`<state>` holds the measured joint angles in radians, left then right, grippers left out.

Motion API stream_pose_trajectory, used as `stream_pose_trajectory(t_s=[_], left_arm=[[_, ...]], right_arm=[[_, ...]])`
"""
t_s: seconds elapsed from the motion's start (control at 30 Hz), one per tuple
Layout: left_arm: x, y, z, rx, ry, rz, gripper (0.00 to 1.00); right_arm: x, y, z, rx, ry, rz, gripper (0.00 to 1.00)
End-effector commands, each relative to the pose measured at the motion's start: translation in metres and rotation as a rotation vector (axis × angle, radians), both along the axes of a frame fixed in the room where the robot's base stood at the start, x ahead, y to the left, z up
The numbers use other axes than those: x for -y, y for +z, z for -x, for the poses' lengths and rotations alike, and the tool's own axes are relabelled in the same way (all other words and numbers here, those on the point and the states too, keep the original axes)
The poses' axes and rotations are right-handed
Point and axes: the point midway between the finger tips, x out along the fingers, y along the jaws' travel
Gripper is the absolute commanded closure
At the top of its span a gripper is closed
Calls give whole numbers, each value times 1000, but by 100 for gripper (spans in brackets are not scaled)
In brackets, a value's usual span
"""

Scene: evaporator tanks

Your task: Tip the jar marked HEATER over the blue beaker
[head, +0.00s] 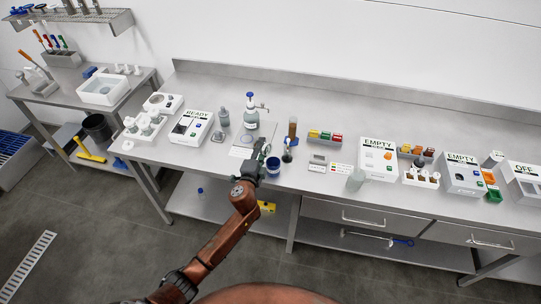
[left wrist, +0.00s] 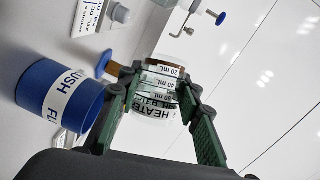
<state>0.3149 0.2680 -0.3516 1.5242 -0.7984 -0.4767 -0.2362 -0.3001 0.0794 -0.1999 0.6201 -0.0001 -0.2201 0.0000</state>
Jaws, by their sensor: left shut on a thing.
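The jar marked HEATER (left wrist: 160,100) is clear glass with mL marks and a black-lettered label. In the left wrist view it sits between the green fingers of my left gripper (left wrist: 165,112), which is shut on it. A brownish band shows near one end; I cannot tell if it is liquid. The blue beaker (left wrist: 62,95), with a white band reading FLUSH, is beside the gripper, apart from the jar. In the head view the blue beaker (head: 273,168) stands just right of my left gripper (head: 259,150), which mostly hides the jar. The jar's tilt is unclear. My right gripper is not in view.
A READY box (head: 191,128) is to the left. The bench front edge is close to the beaker.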

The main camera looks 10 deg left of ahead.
Motion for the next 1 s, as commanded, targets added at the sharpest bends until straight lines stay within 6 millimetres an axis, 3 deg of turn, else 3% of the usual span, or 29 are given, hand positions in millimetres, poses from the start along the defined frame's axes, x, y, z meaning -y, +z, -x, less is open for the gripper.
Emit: stream_pose_trajectory(t_s=[1.0], left_arm=[[1,3,0,20,0,-58,97]], right_arm=[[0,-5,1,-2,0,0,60]])
